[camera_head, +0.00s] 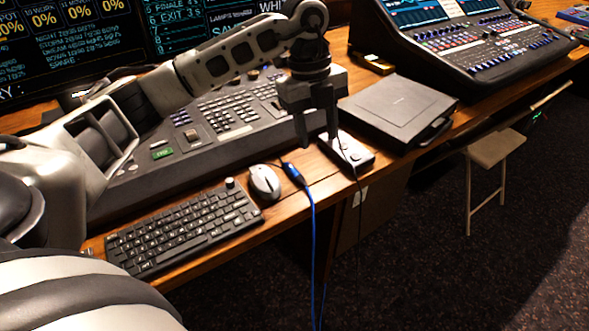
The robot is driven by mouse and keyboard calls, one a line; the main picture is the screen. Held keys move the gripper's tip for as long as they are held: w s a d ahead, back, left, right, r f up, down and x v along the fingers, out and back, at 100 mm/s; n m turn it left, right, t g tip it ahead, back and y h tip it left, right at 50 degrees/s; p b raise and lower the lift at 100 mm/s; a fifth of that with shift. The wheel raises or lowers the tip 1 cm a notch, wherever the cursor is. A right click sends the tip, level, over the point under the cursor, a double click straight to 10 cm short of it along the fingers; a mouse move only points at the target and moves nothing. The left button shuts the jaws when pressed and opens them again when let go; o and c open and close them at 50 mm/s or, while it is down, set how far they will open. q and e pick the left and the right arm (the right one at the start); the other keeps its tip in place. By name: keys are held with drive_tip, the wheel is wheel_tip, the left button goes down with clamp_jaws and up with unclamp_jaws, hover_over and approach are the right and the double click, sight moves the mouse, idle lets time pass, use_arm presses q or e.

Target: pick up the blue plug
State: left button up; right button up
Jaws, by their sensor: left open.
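The blue plug (292,173) lies on the wooden desk near its front edge, just right of the white mouse. Its blue cable runs over the edge and hangs down. My left gripper (318,140) reaches in from the left and points down, with its fingers apart and nothing visible between them. In the picture it is above and to the right of the plug, apart from it. Its exact height over the desk is hard to tell. My right gripper is not in view.
A small box (346,150) with a thin dark cable stands right of the plug. The mouse (264,182) and keyboard (185,228) lie left of it. A lighting console (150,178) stands behind. A black case (399,110) and mixing desk (480,50) are to the right.

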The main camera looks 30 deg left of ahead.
use_arm(q)
drive_tip(key=a+r+n+y, duration=0.2)
drive_tip(key=a, duration=0.3)
hover_over(296, 173)
wheel_tip(296, 173, down, 10)
drive_tip(key=shift+d+r+p, duration=0.1)
drive_tip(key=shift+r+p, duration=0.1)
drive_tip(key=shift+p, duration=0.2)
drive_tip(key=shift+f+p, duration=0.5)
drive_tip(key=shift+f, duration=2.3)
clamp_jaws()
